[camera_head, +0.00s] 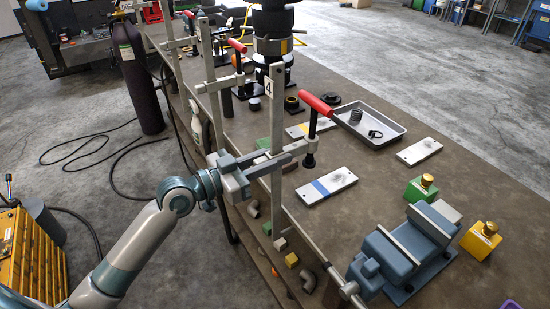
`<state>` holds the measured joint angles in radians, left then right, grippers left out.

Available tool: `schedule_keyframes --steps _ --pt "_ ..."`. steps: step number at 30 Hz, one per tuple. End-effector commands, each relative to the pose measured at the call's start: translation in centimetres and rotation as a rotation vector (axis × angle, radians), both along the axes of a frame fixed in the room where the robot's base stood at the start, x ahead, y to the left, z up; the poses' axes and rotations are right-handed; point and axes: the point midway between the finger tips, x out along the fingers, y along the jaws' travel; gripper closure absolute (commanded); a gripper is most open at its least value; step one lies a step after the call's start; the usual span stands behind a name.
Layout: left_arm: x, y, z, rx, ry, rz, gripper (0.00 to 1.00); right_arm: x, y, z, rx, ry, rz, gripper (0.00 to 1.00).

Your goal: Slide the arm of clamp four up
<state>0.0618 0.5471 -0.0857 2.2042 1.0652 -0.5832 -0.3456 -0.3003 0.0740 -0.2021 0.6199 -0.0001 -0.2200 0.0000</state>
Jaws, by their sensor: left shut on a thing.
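Clamp four is the upright grey bar (277,110) with a white tag marked 4 (268,87), standing at the table's near left edge. Its sliding arm (284,154) sits partway up the bar and reaches right over the table. A dark screw (311,142) with a red handle (316,104) stands at the arm's outer end. My left gripper (238,176) comes from the left and is shut on the arm's rear end, beside the bar. Its fingers partly hide that end. My right gripper is not in view.
Other clamps with red handles (238,45) stand farther along the same edge. A dark transmission stack (272,40) is at the back. A metal tray (370,126), a blue-striped plate (326,187) and a blue vise (405,250) lie to the right.

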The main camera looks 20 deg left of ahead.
Motion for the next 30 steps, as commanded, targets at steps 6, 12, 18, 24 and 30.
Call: schedule_keyframes --steps 6,12,18,24,30 --pt "0.1 0.1 0.4 -0.004 -0.010 0.003 0.64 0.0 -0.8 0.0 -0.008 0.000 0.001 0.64" --pt "0.0 0.1 0.1 -0.001 -0.004 0.002 0.64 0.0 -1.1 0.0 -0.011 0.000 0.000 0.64" --pt "-0.4 0.4 -0.1 0.000 -0.001 0.002 0.64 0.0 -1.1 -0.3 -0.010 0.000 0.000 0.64" --pt "-1.9 1.5 -0.4 0.003 -0.001 0.001 0.64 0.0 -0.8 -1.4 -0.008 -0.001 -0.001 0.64" --pt "-4.4 3.5 -0.6 0.004 -0.001 0.001 0.64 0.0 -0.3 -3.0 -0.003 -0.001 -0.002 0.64"
